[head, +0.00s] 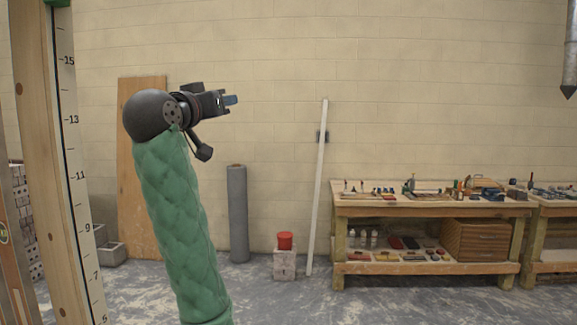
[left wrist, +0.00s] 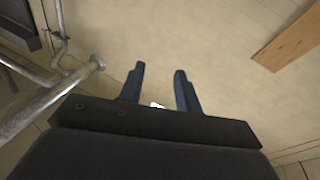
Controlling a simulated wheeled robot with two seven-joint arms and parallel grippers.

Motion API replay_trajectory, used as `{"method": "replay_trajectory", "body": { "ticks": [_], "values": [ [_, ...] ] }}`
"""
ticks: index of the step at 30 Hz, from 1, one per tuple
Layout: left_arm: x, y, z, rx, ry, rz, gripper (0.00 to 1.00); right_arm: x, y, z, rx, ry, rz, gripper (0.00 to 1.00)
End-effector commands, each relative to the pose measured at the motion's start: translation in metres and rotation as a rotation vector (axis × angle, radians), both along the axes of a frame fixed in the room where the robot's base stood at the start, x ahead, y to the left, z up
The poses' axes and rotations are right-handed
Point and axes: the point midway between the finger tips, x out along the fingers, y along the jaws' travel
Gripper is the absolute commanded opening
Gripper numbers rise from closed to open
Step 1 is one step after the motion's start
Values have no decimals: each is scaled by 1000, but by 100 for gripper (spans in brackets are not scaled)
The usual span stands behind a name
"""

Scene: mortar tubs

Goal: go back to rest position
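My left arm, in a green quilted sleeve, rises from the bottom of the head view. My left gripper (head: 231,100) is held up in front of the block wall and points right. In the left wrist view, the two blue fingers of the left gripper (left wrist: 159,71) stand apart with nothing between them, so it is open and empty. My right gripper is in neither view.
A wooden post with a measuring scale (head: 65,150) stands close at the left. A plywood board (head: 140,180), a grey roll (head: 237,215), a red tub (head: 285,240) and a white straightedge (head: 317,190) stand by the wall. A workbench (head: 430,210) with tools is at right.

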Motion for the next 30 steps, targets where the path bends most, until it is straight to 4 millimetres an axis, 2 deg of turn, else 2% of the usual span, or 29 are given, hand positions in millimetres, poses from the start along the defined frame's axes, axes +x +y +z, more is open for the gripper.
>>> {"method": "replay_trajectory", "body": {
  "ticks": [1,3,12,18,23,30],
  "values": [
    [3,2,-29,15,47,16,34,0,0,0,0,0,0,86],
    [4,3,-62,34,104,32,34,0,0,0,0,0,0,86],
    [-4,10,-201,118,321,98,34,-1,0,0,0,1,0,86],
    [-20,13,-284,167,440,127,34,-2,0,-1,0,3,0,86],
    [-37,15,-346,203,518,141,34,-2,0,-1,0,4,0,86],
    [-71,15,-433,253,630,148,34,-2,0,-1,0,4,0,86]
  ]
}}
